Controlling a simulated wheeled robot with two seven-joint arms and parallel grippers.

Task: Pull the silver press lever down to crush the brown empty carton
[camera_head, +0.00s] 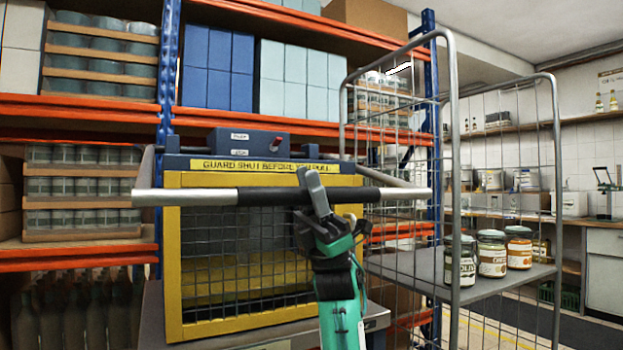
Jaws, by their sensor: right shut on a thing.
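The silver press lever (187,197) is a horizontal bar with a black middle grip, level across the upper front of the press. My right gripper (315,193) is shut on the black grip, right of the bar's middle, with its green and black arm coming up from below. The press has a yellow-framed mesh guard (173,270) across its front, below a yellow sign reading "GUARD SHUT BEFORE YOU PULL" (258,166). The inside behind the mesh is dark, and I cannot make out the brown carton. My left gripper is not in view.
A wire cage trolley (454,120) stands close at the right, with several jars on its grey shelf (420,278). Orange-beamed racking (90,105) with boxes and jar trays stands behind the press. A counter (600,222) is at far right.

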